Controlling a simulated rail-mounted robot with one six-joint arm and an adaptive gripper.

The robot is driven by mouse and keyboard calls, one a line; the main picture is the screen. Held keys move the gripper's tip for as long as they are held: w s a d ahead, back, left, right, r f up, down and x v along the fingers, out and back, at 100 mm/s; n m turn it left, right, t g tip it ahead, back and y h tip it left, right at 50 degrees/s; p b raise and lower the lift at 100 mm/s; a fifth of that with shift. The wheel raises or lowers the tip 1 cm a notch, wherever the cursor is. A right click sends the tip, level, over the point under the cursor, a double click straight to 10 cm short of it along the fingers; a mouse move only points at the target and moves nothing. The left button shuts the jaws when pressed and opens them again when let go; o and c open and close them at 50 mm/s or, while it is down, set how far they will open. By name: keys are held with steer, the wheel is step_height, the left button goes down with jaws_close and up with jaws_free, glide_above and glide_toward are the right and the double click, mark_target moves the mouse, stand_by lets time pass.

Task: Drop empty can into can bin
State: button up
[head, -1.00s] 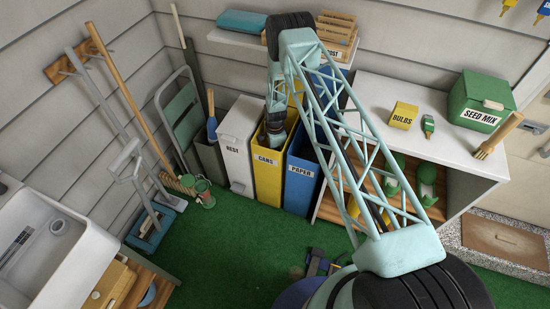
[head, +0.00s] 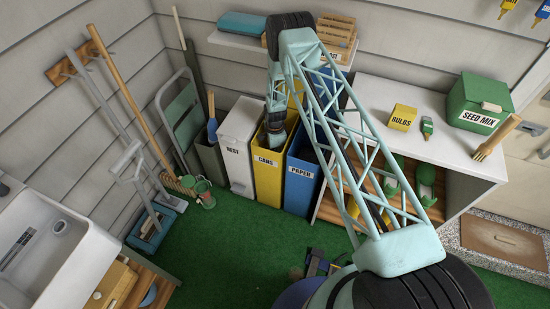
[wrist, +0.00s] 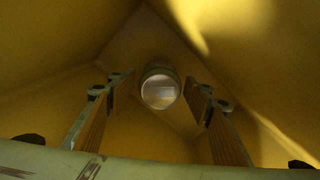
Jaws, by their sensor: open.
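The yellow bin labelled CANS (head: 267,180) stands between the white REST bin and the blue PAPER bin. My arm reaches down into its open top, so the head view hides my fingers. In the wrist view, yellow walls of the bin (wrist: 60,75) surround my gripper (wrist: 158,82). Its two fingers are spread apart. The can (wrist: 160,90) shows end-on between and beyond the fingertips, with a pale round end. Gaps show on both sides of it, so neither finger appears to touch it. I cannot tell whether it is falling or resting on the bin's floor.
The REST bin (head: 238,145) and PAPER bin (head: 300,185) stand close on either side. A wall shelf (head: 235,40) is behind my arm. A white-topped bench (head: 375,95) is at right, a sink (head: 60,235) at left.

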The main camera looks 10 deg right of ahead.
steer(key=shift+r+p, duration=0.35)
steer(key=shift+r, duration=2.55)
